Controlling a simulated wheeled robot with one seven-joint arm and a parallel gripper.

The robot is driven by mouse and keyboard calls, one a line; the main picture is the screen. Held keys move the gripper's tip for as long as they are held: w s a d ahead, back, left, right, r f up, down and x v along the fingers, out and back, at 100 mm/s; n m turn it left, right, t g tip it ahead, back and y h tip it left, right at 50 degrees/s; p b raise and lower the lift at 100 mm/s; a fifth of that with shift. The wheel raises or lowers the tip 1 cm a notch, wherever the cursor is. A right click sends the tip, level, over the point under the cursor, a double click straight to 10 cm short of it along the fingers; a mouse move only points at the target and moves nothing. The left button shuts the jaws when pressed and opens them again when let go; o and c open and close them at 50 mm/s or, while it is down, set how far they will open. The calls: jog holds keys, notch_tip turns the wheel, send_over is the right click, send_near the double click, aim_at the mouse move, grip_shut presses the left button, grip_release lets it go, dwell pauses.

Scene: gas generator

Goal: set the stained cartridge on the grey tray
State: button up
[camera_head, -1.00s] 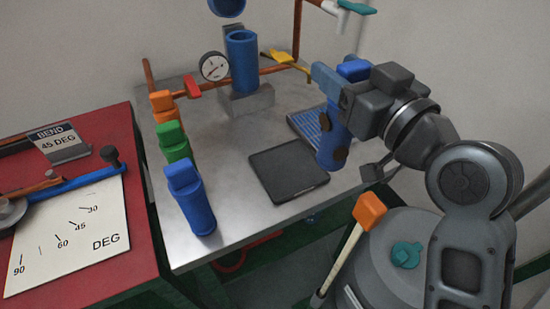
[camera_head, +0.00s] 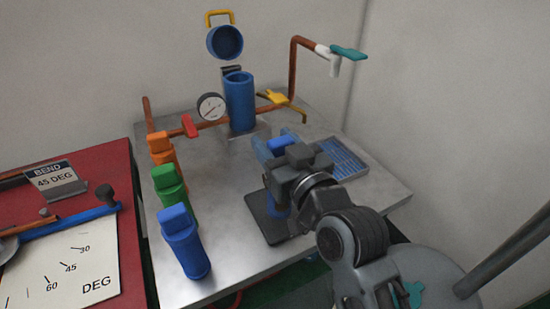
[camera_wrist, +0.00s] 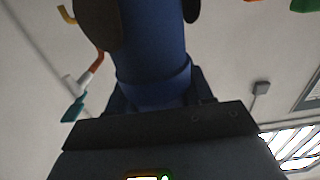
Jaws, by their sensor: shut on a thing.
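The stained cartridge is blue, with dark round stains that show in the wrist view (camera_wrist: 155,50). My gripper (camera_head: 274,160) is shut on it near its top, and its blue handle (camera_head: 284,143) shows above the jaws. In the head view the cartridge looks roughly upright over the dark grey tray (camera_head: 262,220), a flat square plate on the metal bench. My gripper and wrist hide most of the cartridge and the tray's right part. I cannot tell whether the cartridge's lower end touches the tray.
Blue (camera_head: 184,246), green (camera_head: 169,187) and orange (camera_head: 162,151) cartridges stand along the bench's left edge. A blue ribbed tray (camera_head: 345,157) lies behind my gripper. An open blue cylinder (camera_head: 240,100), gauge (camera_head: 211,107) and copper pipes stand at the back. Bare bench lies left of the grey tray.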

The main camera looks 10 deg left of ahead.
jog(key=shift+f, duration=2)
jog(key=shift+f+b, duration=0.2)
jog(key=shift+b, duration=0.1)
jog(key=o, duration=1.4)
jog(key=shift+r, duration=0.15)
jog(key=shift+b+v, duration=1)
jog(key=shift+v, duration=4.95)
